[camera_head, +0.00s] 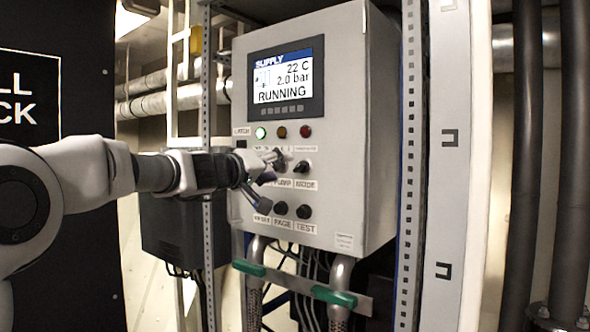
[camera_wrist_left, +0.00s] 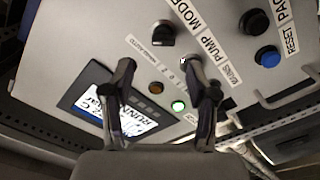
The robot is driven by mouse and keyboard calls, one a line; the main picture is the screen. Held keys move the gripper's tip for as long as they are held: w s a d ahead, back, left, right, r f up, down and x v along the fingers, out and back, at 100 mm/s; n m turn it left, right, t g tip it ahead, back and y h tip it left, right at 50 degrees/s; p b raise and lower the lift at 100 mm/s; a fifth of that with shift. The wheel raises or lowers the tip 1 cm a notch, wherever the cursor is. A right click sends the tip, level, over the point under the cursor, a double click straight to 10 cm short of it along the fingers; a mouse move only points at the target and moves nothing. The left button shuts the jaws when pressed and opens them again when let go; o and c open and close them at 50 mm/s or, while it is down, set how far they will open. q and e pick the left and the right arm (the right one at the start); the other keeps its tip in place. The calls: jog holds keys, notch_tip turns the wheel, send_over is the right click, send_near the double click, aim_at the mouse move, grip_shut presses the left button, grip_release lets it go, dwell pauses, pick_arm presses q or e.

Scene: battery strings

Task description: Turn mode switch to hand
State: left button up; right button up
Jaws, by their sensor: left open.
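The mode switch (camera_head: 302,167) is a black rotary knob at the right of the middle row on a grey control box (camera_head: 352,120). In the left wrist view the mode switch (camera_wrist_left: 160,33) shows beside its MODE label. I cannot tell which position it points to. My left gripper (camera_head: 273,168) is open in front of the box, left of the mode switch, over the pump switch area. In the left wrist view my left gripper (camera_wrist_left: 160,72) has its fingers spread, with nothing between them. The pump switch is mostly hidden by a finger. My right gripper is not in view.
A display (camera_head: 285,78) reads SUPPLY, 22 C, 2.0 bar, RUNNING. Below it, the green lamp (camera_head: 260,133) is lit; the amber and red lamps look dim. Reset, page and test (camera_head: 304,212) buttons form the bottom row.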

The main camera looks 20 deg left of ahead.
aim_at(297, 168)
pick_arm(q)
jog(key=p+x, duration=0.1)
jog(key=x, duration=0.1)
jog(key=p+x, duration=0.2)
jog(key=x, duration=0.1)
jog(key=p+x, duration=0.2)
jog(key=shift+w+d+f, duration=0.1)
jog(key=shift+w+f, duration=0.2)
jog(key=shift+s+f, duration=0.1)
grip_shut()
